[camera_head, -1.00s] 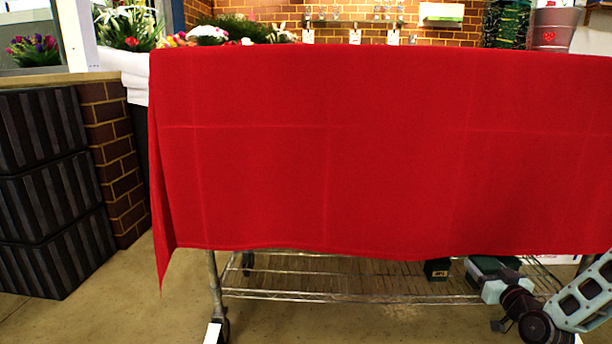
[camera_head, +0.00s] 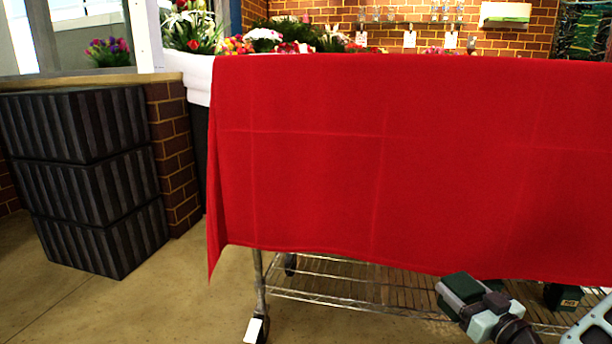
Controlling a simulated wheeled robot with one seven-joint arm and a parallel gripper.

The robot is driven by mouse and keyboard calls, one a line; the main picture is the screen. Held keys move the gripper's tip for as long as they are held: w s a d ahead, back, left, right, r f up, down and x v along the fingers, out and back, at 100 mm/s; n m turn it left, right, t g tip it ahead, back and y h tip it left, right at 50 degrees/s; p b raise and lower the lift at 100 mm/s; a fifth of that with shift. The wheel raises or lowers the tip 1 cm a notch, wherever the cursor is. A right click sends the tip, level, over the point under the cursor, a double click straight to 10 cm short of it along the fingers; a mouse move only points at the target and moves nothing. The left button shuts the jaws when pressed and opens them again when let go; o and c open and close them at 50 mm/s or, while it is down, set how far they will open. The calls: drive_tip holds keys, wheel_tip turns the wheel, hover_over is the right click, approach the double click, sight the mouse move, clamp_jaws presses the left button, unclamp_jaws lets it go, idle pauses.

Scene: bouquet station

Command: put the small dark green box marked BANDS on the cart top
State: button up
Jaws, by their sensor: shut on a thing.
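My gripper (camera_head: 462,298) is at the lower right, in front of the cart and below the red cloth's hem. Its pale fingers are shut on a small dark green box (camera_head: 461,285); no marking shows on the side facing me. Another dark box (camera_head: 562,297) with a small pale label stands on the cart's lower wire shelf, to the right of my gripper; its lettering is too small to read. The cart top is covered by a red cloth (camera_head: 370,160) that hangs down the near side. The top surface is seen almost edge-on.
The wire shelf (camera_head: 335,290) and a caster (camera_head: 258,330) show under the cloth. Stacked black crates (camera_head: 95,180) stand at the left beside a low brick wall (camera_head: 172,150). Flowers (camera_head: 265,38) show behind the cart. Floor is clear between crates and cart.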

wheel_tip(320, 180, up, 8)
drive_tip(key=p, duration=0.6)
drive_tip(key=shift+f, duration=0.25)
wheel_tip(320, 180, up, 7)
drive_tip(key=s+d+m+h+p, duration=0.1)
drive_tip(key=s+p, duration=0.1)
drive_tip(key=p, duration=1.1)
wheel_tip(320, 180, up, 16)
drive_tip(key=m+h+p, duration=0.2)
drive_tip(key=h+p, duration=0.2)
drive_tip(key=p, duration=2.1)
hover_over(464, 282)
drive_tip(key=s, duration=0.7)
drive_tip(key=shift+f+t, duration=0.15)
drive_tip(key=shift+t, duration=0.25)
